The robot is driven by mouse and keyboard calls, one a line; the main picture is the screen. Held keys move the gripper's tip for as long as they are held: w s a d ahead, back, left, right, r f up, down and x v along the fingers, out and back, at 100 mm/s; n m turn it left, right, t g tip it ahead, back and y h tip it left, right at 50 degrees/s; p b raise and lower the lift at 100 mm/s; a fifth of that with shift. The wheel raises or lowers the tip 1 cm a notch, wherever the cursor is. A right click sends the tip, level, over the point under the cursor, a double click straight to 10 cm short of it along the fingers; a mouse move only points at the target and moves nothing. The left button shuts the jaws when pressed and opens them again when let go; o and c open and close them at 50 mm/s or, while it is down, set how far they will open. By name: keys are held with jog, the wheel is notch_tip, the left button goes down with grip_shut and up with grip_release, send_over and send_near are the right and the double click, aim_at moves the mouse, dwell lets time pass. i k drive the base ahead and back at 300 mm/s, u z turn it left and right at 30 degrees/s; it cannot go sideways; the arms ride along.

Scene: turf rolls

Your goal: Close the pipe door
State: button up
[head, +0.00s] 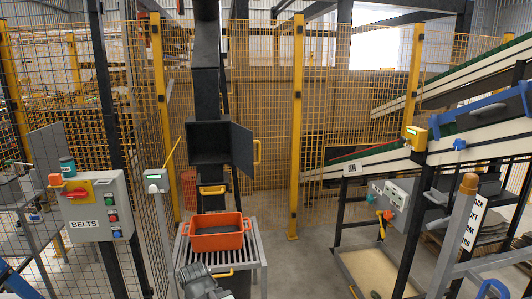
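A dark vertical pipe (207,85) stands in the middle of the head view. Its square opening (206,143) faces me and is dark inside. The pipe door (241,146) is swung open to the right of the opening, with a yellow handle (257,152) on its outer edge. The grey end of my arm, with my gripper (203,280), shows at the bottom edge, below and well apart from the door. Its fingers cannot be made out clearly.
An orange crate (216,242) sits on a grey slatted stand (184,249) below the pipe. Another yellow handle (212,190) is under the opening. A BELTS control box (92,207) stands left. Conveyors (400,147) are at right. Yellow mesh fencing (297,110) stands behind.

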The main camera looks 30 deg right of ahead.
aim_at(243, 141)
jog(key=u, duration=0.05)
jog(key=i, duration=0.85)
